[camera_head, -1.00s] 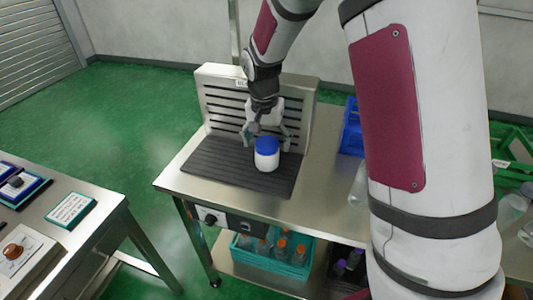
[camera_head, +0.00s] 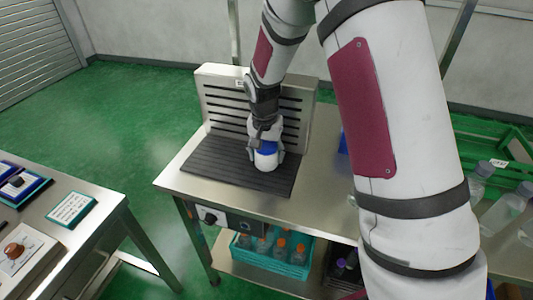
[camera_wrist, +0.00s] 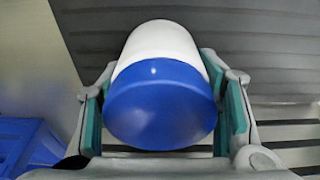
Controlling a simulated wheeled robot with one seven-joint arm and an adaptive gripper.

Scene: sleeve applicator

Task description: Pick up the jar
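The jar (camera_head: 265,164), white with a blue lid, stands upright on the dark ribbed mat of the steel bench. My gripper (camera_head: 266,157) is down over it, with a finger on each side. In the wrist view the jar (camera_wrist: 160,95) lies between the two teal finger pads, lid toward the camera. Narrow gaps show between the pads and the lid, so the fingers look open around the jar. The far fingertips are partly hidden by the jar, so contact there is unclear.
A slotted metal backplate (camera_head: 222,92) rises right behind the mat (camera_head: 215,165). A blue bin (camera_wrist: 28,145) shows at the wrist view's lower left. A green crate (camera_head: 480,140) with bottles is at the right. A teal crate (camera_head: 290,268) sits on the lower shelf.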

